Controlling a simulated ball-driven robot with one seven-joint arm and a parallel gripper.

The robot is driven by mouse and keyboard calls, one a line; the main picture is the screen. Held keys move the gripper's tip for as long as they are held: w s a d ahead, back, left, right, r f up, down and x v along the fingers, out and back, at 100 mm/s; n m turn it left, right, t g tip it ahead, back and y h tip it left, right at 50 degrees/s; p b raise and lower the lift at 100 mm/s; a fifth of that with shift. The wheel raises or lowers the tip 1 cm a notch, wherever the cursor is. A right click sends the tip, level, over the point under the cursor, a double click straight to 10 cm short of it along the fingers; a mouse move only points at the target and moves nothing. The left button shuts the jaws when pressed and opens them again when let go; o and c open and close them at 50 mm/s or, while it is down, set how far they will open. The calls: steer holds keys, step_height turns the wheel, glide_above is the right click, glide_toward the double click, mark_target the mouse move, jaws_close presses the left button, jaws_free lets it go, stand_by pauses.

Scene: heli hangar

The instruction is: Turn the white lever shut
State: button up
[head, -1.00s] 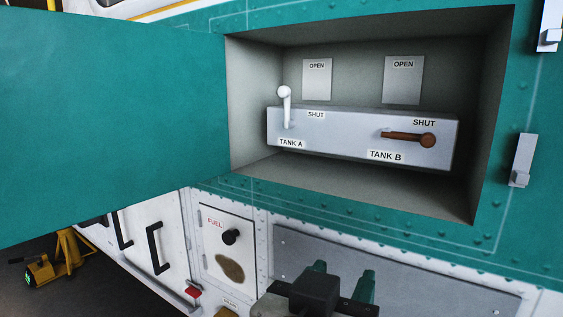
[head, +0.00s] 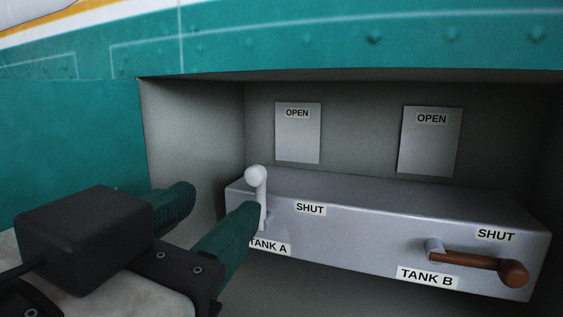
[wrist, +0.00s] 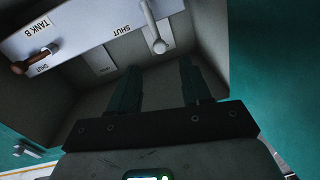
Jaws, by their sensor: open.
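The white lever (head: 257,182) stands upright on the grey box, above the TANK A label, its round knob at the top. It points up, away from the SHUT label (head: 310,209) to its right. My gripper (head: 221,198) has two green fingers, apart and with nothing between them. It is at the left of the recess, and its nearer finger overlaps the lever's foot in the head view. In the wrist view the white lever (wrist: 152,28) shows beyond the fingertips, its knob lined up with the gap of my gripper (wrist: 158,68). Contact is not visible.
The rust-brown lever (head: 485,262) of TANK B lies sideways by its SHUT label. The grey box (head: 370,215) sits in a recess with two OPEN plates (head: 298,133) behind it. The teal door (head: 70,140) stands open at the left.

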mark_target(252, 180)
steer(key=p+x, duration=0.3)
steer(key=x, duration=0.7)
steer(key=shift+s, duration=0.1)
jaws_close()
stand_by(0.4)
